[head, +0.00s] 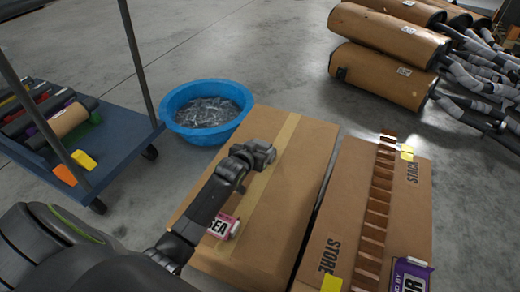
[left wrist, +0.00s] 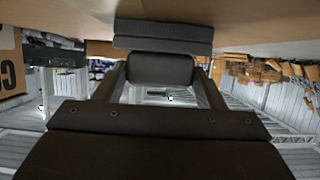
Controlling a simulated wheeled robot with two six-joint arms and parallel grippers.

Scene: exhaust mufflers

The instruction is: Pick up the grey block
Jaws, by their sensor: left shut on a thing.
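The grey block (head: 264,149) is small and dark grey. In the head view it sits at the tip of my left gripper (head: 246,156), over the upper middle of the left cardboard box (head: 298,165). My left gripper is shut on the block, and its jaws hide part of it. I cannot tell whether the block touches the box top. In the left wrist view dark gripper parts (left wrist: 162,35) fill the middle, and the block is hard to tell apart from them. My right gripper is not in view.
A pink label lies on the left box. A second box (head: 345,190) with a brown slatted strip (head: 376,205) stands to its right. A blue tub (head: 207,112) is behind, a blue cart (head: 75,150) at left, mufflers (head: 385,40) at back right. Grey floor is open between.

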